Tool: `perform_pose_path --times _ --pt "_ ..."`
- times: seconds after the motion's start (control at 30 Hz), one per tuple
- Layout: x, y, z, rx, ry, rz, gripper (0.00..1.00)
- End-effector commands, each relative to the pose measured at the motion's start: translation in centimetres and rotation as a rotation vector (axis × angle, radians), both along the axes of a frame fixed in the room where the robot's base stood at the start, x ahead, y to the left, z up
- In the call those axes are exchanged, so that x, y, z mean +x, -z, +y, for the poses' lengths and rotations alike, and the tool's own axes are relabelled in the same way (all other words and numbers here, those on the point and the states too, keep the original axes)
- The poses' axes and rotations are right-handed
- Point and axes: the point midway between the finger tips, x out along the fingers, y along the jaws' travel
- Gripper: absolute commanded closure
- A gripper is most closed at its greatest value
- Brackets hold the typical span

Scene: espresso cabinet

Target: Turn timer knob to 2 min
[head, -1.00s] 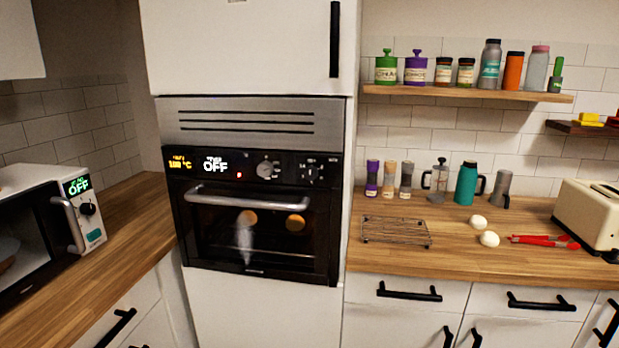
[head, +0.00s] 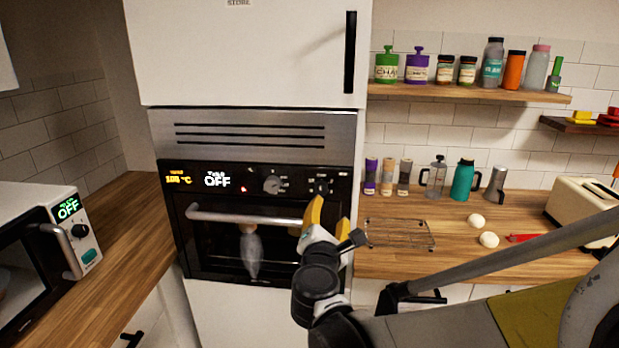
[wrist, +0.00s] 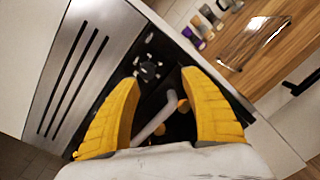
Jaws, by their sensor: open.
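The oven's black control panel (head: 230,183) has two round knobs, a left one (head: 272,184) and a right one (head: 322,187). Their labels are too small to read, so I cannot tell which is the timer knob. The white display (head: 217,180) reads OFF and the orange one (head: 178,180) about 100 °C. My gripper (head: 328,220) is open and empty in front of the oven, with yellow fingertips just below the right knob in the head view. In the wrist view, a knob (wrist: 148,70) shows between and beyond the open fingers (wrist: 160,80).
The oven handle (head: 245,215) runs below the panel. A wire rack (head: 400,234) sits on the right counter (head: 450,262). My arm extends from the lower right.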

Motion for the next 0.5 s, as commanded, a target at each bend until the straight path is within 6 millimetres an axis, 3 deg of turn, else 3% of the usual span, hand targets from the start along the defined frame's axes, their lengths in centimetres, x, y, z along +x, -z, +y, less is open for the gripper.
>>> perform_pose_path --times 0.03,0.13,0.27,0.5 --pt "0.2 -0.3 1.3 -0.050 -0.022 -0.017 0.46" --pt "0.5 -0.3 2.4 -0.108 -0.043 -0.037 0.46" --pt "1.7 -0.1 2.5 -0.119 -0.044 -0.040 0.46" --pt "6.5 0.0 2.2 -0.115 -0.042 -0.039 0.46"
